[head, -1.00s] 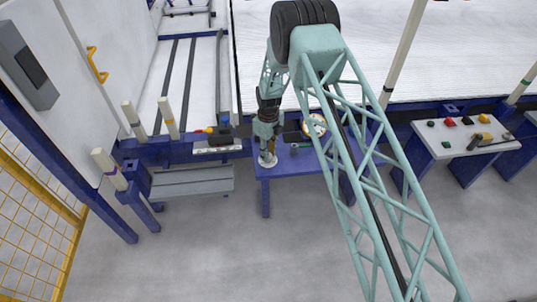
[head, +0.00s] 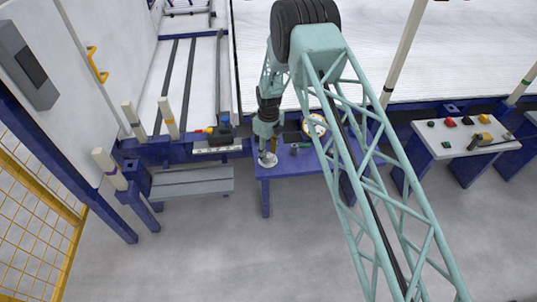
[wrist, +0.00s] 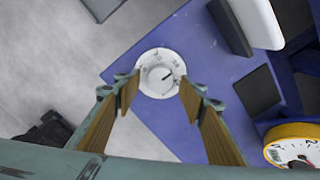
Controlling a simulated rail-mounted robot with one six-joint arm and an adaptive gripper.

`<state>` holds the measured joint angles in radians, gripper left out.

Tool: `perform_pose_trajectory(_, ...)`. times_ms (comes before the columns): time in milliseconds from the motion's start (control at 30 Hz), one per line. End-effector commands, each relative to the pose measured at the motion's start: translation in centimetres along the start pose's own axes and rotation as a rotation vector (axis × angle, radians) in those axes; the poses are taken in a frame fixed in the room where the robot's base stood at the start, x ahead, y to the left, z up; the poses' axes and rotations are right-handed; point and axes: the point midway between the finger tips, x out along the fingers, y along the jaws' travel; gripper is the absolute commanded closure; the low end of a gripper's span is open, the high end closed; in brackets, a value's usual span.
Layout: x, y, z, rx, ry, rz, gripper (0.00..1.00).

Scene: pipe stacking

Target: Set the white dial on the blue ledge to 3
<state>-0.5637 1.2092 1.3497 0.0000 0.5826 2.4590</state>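The white round dial (wrist: 153,88) sits on the blue ledge (wrist: 190,40) near its edge, in the upper middle of the wrist view. Its raised centre knob has a small dark mark toward the right; the figures around the rim are too small to read surely. In the head view the dial (head: 269,161) is on the left end of the blue ledge (head: 268,183). My gripper (wrist: 159,88) is open, with its brown-padded fingers on either side of the dial and nothing between the pads. I cannot tell how far the tips are above it. My gripper (head: 267,150) hides part of the dial in the head view.
A yellow-rimmed gauge (wrist: 293,147) stands at the lower right in the wrist view, right of the dial. Dark blocks and a white rounded piece (wrist: 257,22) lie near the ledge's far side. A grey table with coloured buttons (head: 462,138) stands at the right.

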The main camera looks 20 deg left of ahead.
Motion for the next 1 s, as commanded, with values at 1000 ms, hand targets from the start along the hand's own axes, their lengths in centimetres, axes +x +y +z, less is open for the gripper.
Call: perform_pose_trajectory(1000,-10.4,0.0,0.0,0.000,0.000,0.000,0.62)
